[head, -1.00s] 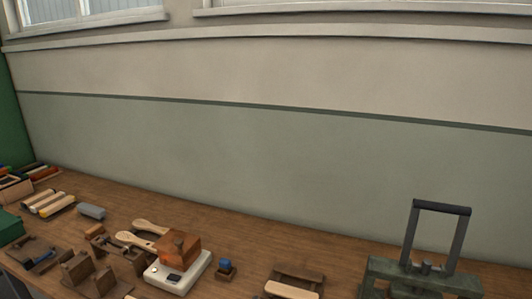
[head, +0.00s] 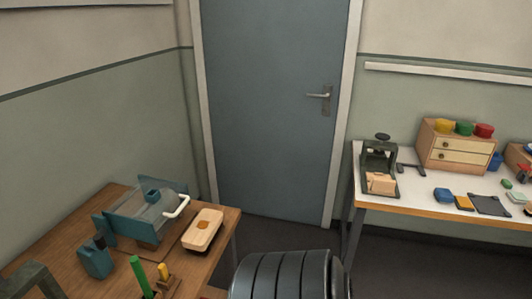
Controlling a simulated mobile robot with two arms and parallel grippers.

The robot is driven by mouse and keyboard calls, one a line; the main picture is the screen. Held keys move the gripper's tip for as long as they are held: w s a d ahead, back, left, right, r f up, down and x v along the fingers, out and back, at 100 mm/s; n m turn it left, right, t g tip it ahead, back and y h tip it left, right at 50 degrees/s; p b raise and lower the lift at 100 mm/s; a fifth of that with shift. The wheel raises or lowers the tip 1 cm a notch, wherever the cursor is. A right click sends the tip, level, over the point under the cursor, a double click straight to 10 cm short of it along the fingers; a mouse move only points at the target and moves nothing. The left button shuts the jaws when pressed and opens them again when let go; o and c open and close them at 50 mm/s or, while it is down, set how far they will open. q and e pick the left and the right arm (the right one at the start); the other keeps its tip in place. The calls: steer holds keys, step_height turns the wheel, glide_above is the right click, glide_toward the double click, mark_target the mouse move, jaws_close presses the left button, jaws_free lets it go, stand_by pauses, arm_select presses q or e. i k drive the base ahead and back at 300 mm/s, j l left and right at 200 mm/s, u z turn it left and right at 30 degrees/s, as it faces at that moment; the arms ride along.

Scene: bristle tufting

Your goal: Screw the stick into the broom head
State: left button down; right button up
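I see no stick and no broom head that I can make out in the head view. Neither of my grippers is in view.
A blue-grey door (head: 270,100) is behind. At right, a white table (head: 420,195) bears a drawer box (head: 455,152) and a dark press (head: 380,165).

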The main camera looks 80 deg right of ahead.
mark_target(201, 234)
steer(key=z, duration=2)
